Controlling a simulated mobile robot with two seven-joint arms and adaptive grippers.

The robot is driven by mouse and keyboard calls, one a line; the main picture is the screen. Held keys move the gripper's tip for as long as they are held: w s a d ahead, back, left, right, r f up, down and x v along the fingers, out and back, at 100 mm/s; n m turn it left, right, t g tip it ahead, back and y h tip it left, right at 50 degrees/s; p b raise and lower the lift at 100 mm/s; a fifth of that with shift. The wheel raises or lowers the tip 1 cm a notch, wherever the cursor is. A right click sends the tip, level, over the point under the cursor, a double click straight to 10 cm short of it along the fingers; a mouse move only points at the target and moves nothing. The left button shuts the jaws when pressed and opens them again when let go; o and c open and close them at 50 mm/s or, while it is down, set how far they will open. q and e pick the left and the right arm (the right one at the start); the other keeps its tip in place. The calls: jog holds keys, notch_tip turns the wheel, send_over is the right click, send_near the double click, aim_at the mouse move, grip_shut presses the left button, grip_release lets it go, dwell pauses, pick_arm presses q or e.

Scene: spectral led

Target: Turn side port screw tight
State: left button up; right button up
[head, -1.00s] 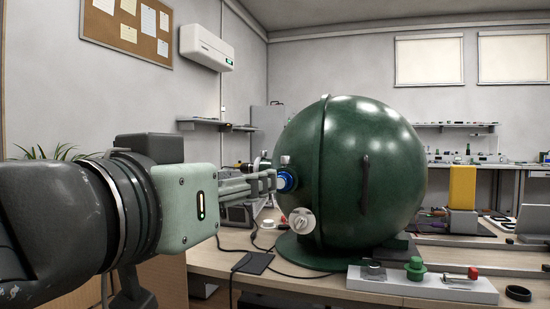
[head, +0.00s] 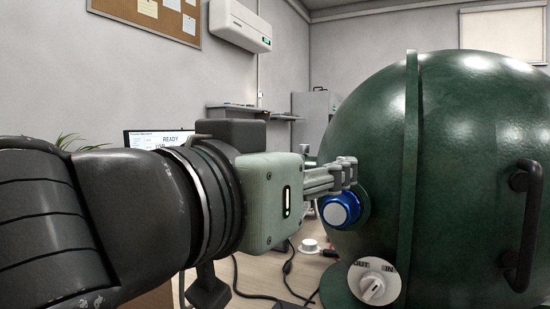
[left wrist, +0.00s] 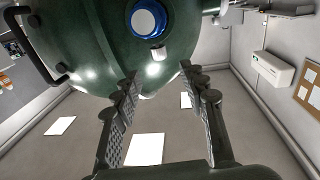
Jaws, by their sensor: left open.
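A large dark green sphere (head: 465,130) fills the right of the head view. On its left side is a blue-ringed port with a pale face (head: 340,209), also seen at the top of the left wrist view (left wrist: 145,20). A small pale screw (left wrist: 158,53) sticks out of the sphere beside this port. My left gripper (head: 347,170) is at the sphere's left side, just above the blue port. In the left wrist view its open fingers (left wrist: 158,72) point at the screw, which shows just beyond and between the tips. I cannot tell whether they touch. My right gripper is out of view.
A white IN/OUT dial (head: 374,284) sits low on the sphere, and a black handle (head: 522,225) is on its right. Cables and a small white round item (head: 308,245) lie on the bench. A monitor (head: 160,138) stands behind my left arm.

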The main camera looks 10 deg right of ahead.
pick_arm(q)
jog(key=x, duration=0.7)
jog(key=shift+w+d, duration=0.15)
jog(key=shift+d, duration=0.1)
grip_shut()
